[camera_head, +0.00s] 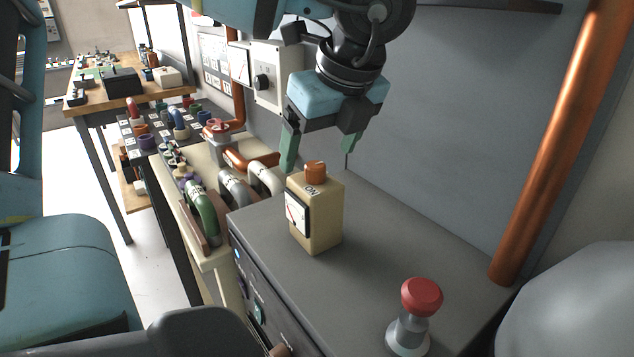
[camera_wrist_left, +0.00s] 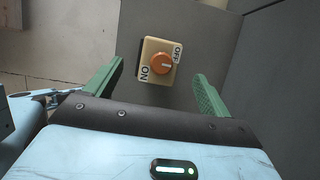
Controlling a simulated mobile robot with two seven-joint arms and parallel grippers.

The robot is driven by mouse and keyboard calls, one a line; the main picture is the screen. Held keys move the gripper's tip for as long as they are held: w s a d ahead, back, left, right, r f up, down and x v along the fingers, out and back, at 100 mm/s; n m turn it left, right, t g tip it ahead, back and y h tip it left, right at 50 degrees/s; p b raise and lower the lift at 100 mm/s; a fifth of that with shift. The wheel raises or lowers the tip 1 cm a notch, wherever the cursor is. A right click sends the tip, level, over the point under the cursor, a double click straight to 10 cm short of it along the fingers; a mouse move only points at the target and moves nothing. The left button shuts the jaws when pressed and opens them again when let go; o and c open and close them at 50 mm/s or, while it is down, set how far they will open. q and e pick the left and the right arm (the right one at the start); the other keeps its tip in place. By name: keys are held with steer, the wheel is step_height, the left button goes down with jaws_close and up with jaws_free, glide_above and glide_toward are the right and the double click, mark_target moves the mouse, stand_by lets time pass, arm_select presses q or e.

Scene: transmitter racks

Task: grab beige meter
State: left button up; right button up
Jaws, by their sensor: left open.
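The beige meter (camera_head: 318,222) stands upright on a grey cabinet top in the head view. It has a white dial on its front, an orange knob on top and the word ON beside the knob. My left gripper (camera_head: 318,160) is open above and slightly behind the meter, its green fingers pointing down and apart. In the left wrist view the meter's top (camera_wrist_left: 158,62) shows ON and OFF labels and lies beyond the two open fingertips (camera_wrist_left: 157,75), between their lines. No contact is clear. My right gripper is not in view.
A red push button (camera_head: 421,297) stands on the grey cabinet (camera_head: 370,240) in front. A copper pipe (camera_head: 560,140) rises at the right by the grey wall. Curved pipes (camera_head: 203,212) stand left of the cabinet. The cabinet top between meter and button is clear.

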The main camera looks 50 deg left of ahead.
mark_target(316, 164)
arm_select(q)
steer(key=shift+a+f, duration=0.25)
steer(key=shift+f, duration=0.3)
steer(key=shift+w+a+f, duration=0.1)
steer(key=shift+w+f, duration=0.1)
steer(key=shift+f, duration=0.25)
steer(key=shift+p+x, duration=0.5)
steer(key=shift+x, duration=1.9)
steer(key=shift+s, duration=0.1)
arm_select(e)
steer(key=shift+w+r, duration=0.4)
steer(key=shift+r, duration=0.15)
arm_select(q)
steer(key=shift+c, duration=0.3)
jaws_close()
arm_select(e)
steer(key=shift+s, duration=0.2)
arm_select(q)
steer(key=shift+r, duration=0.2)
